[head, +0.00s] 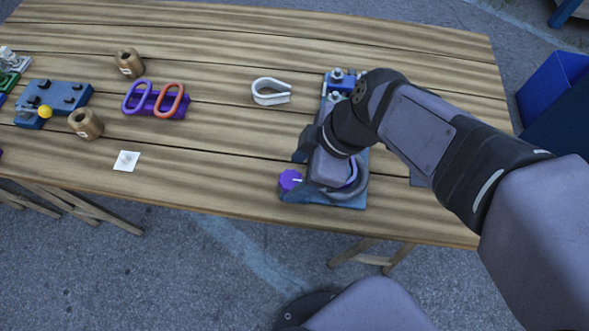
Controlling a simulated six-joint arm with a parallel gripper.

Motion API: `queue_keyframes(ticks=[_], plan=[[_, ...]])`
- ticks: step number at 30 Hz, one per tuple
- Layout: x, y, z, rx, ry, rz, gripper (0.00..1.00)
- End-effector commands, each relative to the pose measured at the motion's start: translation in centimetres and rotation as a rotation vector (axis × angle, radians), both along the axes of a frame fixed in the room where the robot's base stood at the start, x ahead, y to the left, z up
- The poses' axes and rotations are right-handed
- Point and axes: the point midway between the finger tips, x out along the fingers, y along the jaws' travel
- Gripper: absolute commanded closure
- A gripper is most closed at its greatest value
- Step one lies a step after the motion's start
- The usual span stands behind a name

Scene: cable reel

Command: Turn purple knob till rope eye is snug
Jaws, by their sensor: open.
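The purple knob (290,180) sits at the front left corner of a blue base (348,200) near the table's front edge. A light mark shows on its face. My gripper (303,172) is over the base, open, with its fingers close to the knob. I cannot tell whether they touch it. A grey curved part with some purple (354,182) shows beside the gripper, partly hidden by it. Silver bolt-like fittings (337,75) stand at the base's far end. The rope eye is not clearly visible; my arm covers the middle of the base.
A white U-shaped loop (271,92) lies left of the base. Farther left are a purple block with purple and orange rings (156,102), two wooden cylinders (86,123), a blue block (52,100) and a white card (126,161). The table between card and knob is clear.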

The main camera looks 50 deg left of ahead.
Motion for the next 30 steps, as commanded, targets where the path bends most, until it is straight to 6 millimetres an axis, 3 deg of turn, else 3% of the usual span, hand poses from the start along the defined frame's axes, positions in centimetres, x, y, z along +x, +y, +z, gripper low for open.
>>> queue_keyframes(ticks=[6,16,17,22,30], plan=[[-0.5,0.5,-1.7,-0.001,0.001,-0.001,0.42],[-0.6,0.6,-2.0,0.000,0.000,-0.001,0.42],[-0.6,0.6,-2.0,0.000,0.000,-0.001,0.45],[-0.6,0.6,-2.0,0.000,0.000,-0.001,0.84],[-0.6,0.6,-2.0,0.000,0.000,-0.014,0.84]])
